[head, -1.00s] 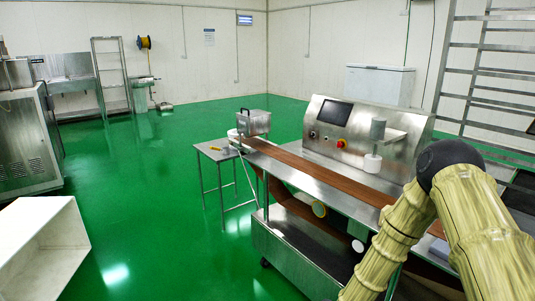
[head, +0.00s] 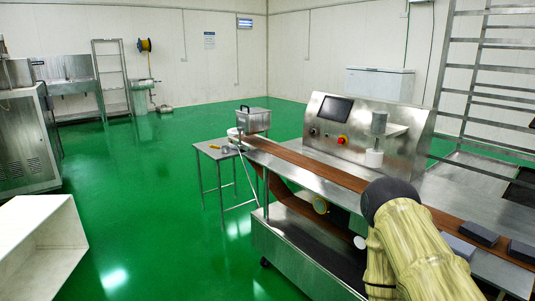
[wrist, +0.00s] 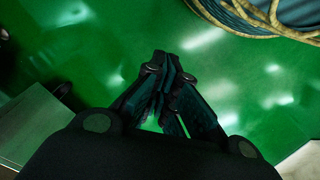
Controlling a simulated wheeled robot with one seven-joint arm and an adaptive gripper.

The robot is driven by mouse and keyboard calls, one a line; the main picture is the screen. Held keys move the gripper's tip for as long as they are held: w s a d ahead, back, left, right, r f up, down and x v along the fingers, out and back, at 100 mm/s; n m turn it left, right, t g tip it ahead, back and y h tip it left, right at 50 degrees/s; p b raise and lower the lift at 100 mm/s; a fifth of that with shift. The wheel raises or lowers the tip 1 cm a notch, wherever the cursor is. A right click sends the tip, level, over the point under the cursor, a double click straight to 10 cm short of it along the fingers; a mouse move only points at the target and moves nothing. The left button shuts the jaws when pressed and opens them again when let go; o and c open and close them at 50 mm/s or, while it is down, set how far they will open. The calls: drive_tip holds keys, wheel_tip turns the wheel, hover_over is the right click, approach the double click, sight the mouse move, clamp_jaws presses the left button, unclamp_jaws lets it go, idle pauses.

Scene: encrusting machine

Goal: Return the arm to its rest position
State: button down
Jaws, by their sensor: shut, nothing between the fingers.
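My arm (head: 410,240) shows at the lower right of the head view, with its dark elbow joint in front of the encrusting machine's belt. The end of the arm is out of the head view. In the wrist view my gripper (wrist: 172,100) has its fingers together with nothing between them, above bare green floor. The encrusting machine (head: 360,130) stands in the middle right of the head view, with a dark screen and a red button.
A brown belt (head: 310,160) runs along the machine, with grey blocks (head: 470,233) at its right end. A small steel table (head: 213,150) stands at its left end. A white box (head: 40,245) is at lower left. Green floor (head: 150,190) between is clear.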

wheel_tip(320, 180, up, 15)
drive_tip(key=s+p, duration=0.1)
drive_tip(key=p, duration=1.4)
drive_tip(key=shift+s+d+r+n, duration=0.2)
drive_tip(key=shift+s+n, duration=0.1)
drive_tip(key=shift+s, duration=0.1)
drive_tip(key=shift+d, duration=0.1)
